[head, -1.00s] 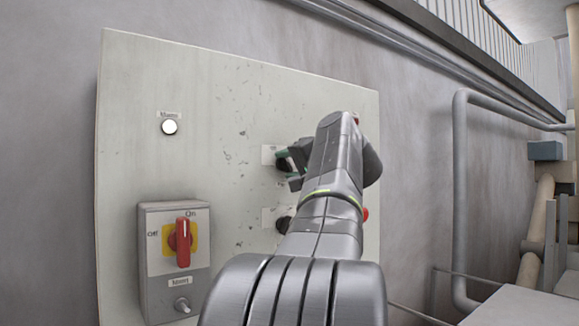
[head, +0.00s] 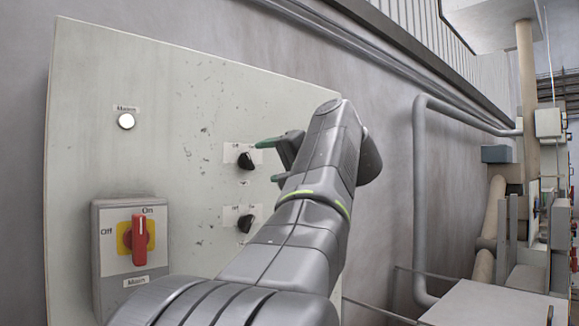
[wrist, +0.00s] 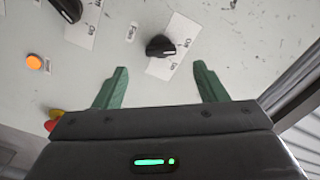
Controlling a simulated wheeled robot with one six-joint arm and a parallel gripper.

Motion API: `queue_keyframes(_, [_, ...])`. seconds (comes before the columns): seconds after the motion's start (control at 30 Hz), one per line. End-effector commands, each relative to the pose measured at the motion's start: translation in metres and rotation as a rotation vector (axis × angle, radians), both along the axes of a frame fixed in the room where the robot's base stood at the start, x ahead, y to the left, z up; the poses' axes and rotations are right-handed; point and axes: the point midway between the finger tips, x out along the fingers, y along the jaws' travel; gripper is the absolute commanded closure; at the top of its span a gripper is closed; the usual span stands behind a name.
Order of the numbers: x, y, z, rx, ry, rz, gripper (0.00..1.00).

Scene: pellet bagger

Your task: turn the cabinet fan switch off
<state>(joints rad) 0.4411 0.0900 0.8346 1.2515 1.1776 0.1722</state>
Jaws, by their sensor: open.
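Two black rotary switches are on the pale cabinet panel (head: 165,210), an upper one (head: 245,160) and a lower one (head: 246,223), each on a white label plate. My gripper (head: 268,160) is open and empty, just right of the upper switch, with green fingertips. In the wrist view, one black switch (wrist: 160,46) lies ahead between the open fingers, apart from both. Its white mark points right. Another black switch (wrist: 68,8) is at the top left.
A grey box with a red main handle (head: 139,240) is at the panel's lower left, below a white lamp (head: 126,121). A grey pipe (head: 421,200) runs along the wall right.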

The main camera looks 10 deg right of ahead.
Motion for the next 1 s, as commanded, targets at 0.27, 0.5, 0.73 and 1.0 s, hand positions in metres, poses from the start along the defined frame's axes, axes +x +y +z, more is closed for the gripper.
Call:
queue_keyframes(0.27, [-0.033,-0.025,-0.001,0.000,0.000,-0.004,0.35])
queue_keyframes(0.5, [-0.045,-0.033,0.000,-0.001,-0.001,-0.001,0.35])
queue_keyframes(0.73, [-0.046,-0.033,0.000,-0.001,-0.001,0.000,0.35])
queue_keyframes(1.0, [-0.046,-0.033,0.000,-0.001,-0.001,0.000,0.35])
